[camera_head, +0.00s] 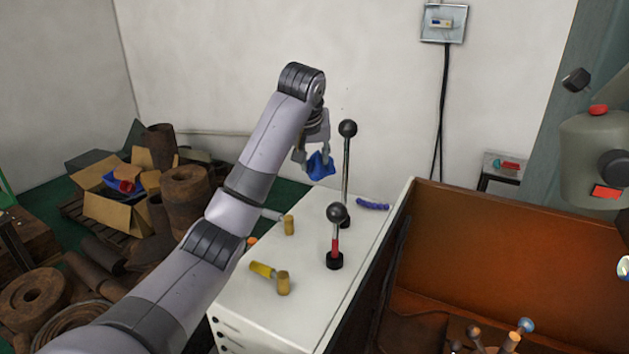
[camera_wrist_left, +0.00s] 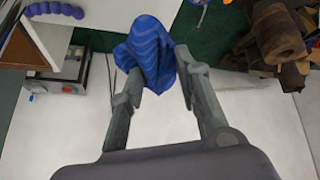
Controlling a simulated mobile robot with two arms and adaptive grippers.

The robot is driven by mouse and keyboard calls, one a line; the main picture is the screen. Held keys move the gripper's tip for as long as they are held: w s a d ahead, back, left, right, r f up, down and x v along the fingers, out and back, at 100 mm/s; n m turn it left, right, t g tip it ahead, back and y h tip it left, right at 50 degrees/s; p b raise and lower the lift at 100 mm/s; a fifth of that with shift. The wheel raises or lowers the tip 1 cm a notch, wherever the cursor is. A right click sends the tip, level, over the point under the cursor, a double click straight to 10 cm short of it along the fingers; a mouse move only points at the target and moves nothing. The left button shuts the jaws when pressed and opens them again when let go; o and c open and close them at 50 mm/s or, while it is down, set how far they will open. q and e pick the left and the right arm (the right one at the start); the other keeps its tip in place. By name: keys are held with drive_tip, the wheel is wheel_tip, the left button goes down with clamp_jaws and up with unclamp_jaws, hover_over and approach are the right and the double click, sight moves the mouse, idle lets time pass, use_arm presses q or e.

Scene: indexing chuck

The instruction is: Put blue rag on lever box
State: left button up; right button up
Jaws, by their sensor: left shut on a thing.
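The blue rag (camera_head: 320,166) hangs crumpled from my left gripper (camera_head: 313,158), which is shut on it. In the left wrist view the rag (camera_wrist_left: 148,52) bulges out between the two fingers of the gripper (camera_wrist_left: 160,80). The lever box (camera_head: 290,294) is a white cabinet with two black-knobbed levers on its top. The rag is in the air near the far end of the box, left of the taller lever (camera_head: 347,165). My right gripper is in neither view.
The shorter lever (camera_head: 335,235) has a red section. Wooden cylinders (camera_head: 283,283), a yellow item (camera_head: 262,270) and a blue ribbed handle (camera_head: 372,204) lie on the box top. A brown-lined bin (camera_head: 500,240) stands right. Cartons (camera_head: 115,207) and rusty parts fill the left floor.

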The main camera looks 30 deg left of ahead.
sight(313, 169)
use_arm(q)
wheel_tip(313, 169, down, 4)
drive_tip(key=shift+r+p, duration=0.1)
drive_tip(key=shift+p, duration=0.35)
wheel_tip(313, 169, down, 4)
drive_tip(key=shift+r+p, duration=0.1)
drive_tip(key=shift+p, duration=0.6)
drive_tip(key=shift+f, duration=0.2)
drive_tip(key=o, duration=1.2)
drive_tip(key=shift+c, duration=0.2)
